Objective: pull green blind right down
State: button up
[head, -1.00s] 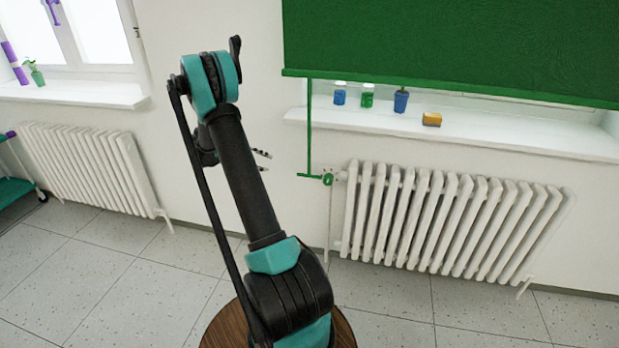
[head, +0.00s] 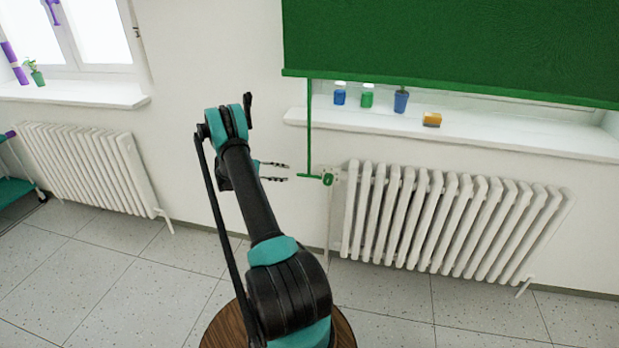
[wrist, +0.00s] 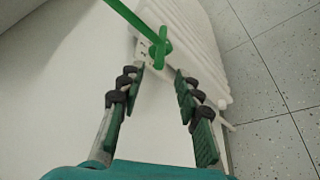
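The green blind (head: 450,45) hangs over the upper part of the right window, its lower edge above the sill. A thin green pull rod (head: 309,130) hangs from its left end and finishes in a short green crossbar (head: 310,176). My gripper (head: 288,172) is open just left of the crossbar, apart from it and at about its height. In the wrist view, my gripper (wrist: 160,82) has its fingers spread and nothing between them. The green rod (wrist: 125,14) and its crossbar (wrist: 160,46) show beyond the fingertips.
A white radiator (head: 450,225) stands right of the rod, with a green valve knob (head: 328,179) close to the crossbar. The windowsill (head: 480,132) carries small jars, a blue pot (head: 401,100) and a yellow-orange block (head: 432,119). The wall left of the rod is clear.

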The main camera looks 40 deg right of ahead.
aim_at(310, 176)
jog(key=x, duration=1.2)
jog(key=shift+d, duration=0.1)
jog(key=c, duration=0.7)
grip_shut()
jog(key=shift+s+f, duration=0.1)
jog(key=shift+f, duration=0.05)
